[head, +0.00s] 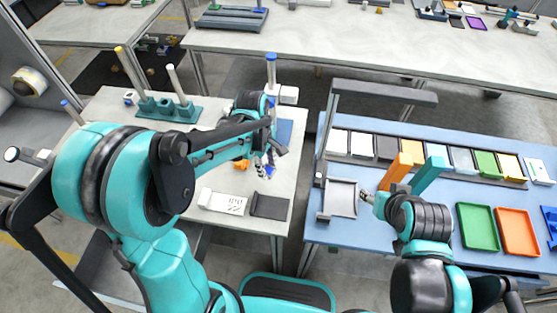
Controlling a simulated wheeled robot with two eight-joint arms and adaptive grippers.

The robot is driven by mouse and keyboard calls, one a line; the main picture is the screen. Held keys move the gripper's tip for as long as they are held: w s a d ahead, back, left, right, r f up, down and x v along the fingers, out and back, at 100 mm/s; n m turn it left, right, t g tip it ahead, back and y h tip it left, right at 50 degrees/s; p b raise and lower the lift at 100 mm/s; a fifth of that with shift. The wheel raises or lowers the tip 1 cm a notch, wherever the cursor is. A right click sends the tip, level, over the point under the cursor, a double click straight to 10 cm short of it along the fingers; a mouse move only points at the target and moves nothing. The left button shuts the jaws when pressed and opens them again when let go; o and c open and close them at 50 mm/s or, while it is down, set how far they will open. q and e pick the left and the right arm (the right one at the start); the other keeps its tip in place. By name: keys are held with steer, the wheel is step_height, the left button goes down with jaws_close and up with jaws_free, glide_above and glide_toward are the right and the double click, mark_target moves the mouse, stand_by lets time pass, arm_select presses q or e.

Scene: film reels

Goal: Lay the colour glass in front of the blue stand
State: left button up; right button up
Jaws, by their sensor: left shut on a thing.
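My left gripper (263,163) is over the right part of the left table, shut on a small blue piece (270,171) that looks like the colour glass. The fingers cover much of it, so its outline is unclear. A post with a blue cap (271,60) rises just behind the gripper and may be the blue stand; my arm hides its foot. A flat blue panel (285,132) lies beside the gripper. My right gripper (368,197) is over the right table, beside a grey tray (342,197); its fingers are too small to read.
A teal holder (168,110) with upright rods stands at the back of the left table. A white labelled block (222,202) and a dark plate (269,206) lie at the front. The right table holds a row of coloured panels (460,158), plus green (477,227) and orange (517,232) trays.

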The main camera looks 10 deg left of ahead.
arm_select(q)
steer(key=s+d+r+n+t+p, duration=0.1)
steer(key=s+d+r+n+p, duration=0.2)
steer(key=n, duration=0.9)
steer(key=shift+n, duration=0.3)
steer(key=w+f+b, duration=0.1)
steer(key=w+f, duration=0.1)
steer(key=w, duration=0.2)
steer(key=w+a+f+b, duration=0.1)
steer(key=w+f+b, duration=0.1)
steer(key=w+f, duration=0.1)
steer(key=w+a+f+b, duration=0.1)
steer(key=w+f, duration=0.2)
steer(key=w, duration=0.1)
steer(key=shift+w, duration=0.3)
step_height(320, 180, down, 4)
steer(key=shift+f+b, duration=0.1)
steer(key=shift+b, duration=0.95)
steer(key=o, duration=1)
